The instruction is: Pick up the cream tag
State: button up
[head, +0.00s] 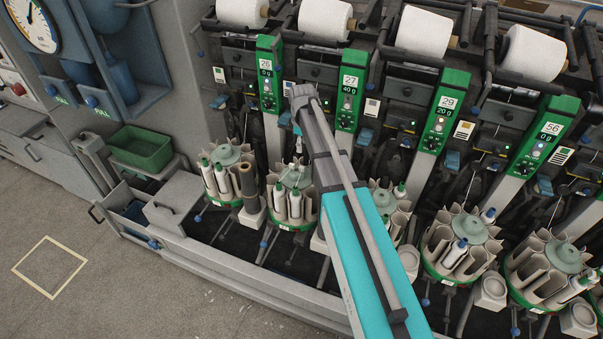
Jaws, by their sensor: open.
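I cannot single out one cream tag. Several small pale cards with dark print sit on the machine front, one beside each green panel. My grey and teal arm reaches up the middle of the head view to the machine front near panel 27. My gripper's fingers do not show; the arm's end hides what lies behind it.
White yarn cones (325,19) line the top. Round bobbin magazines (459,245) stand in a row along the lower front, close to the arm. A green bin (141,149) sits at the left. The floor (60,220) at lower left is clear, with a yellow outlined square.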

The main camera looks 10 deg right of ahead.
jog(key=b, duration=0.5)
send_over(302, 167)
jog(key=shift+w+f, duration=0.1)
jog(key=shift+f, duration=2.85)
jog(key=shift+f+b, duration=0.1)
jog(key=shift+b, duration=0.2)
jog(key=shift+d+f+b, duration=0.1)
jog(key=shift+f+b, duration=2.4)
jog(key=c, duration=0.8)
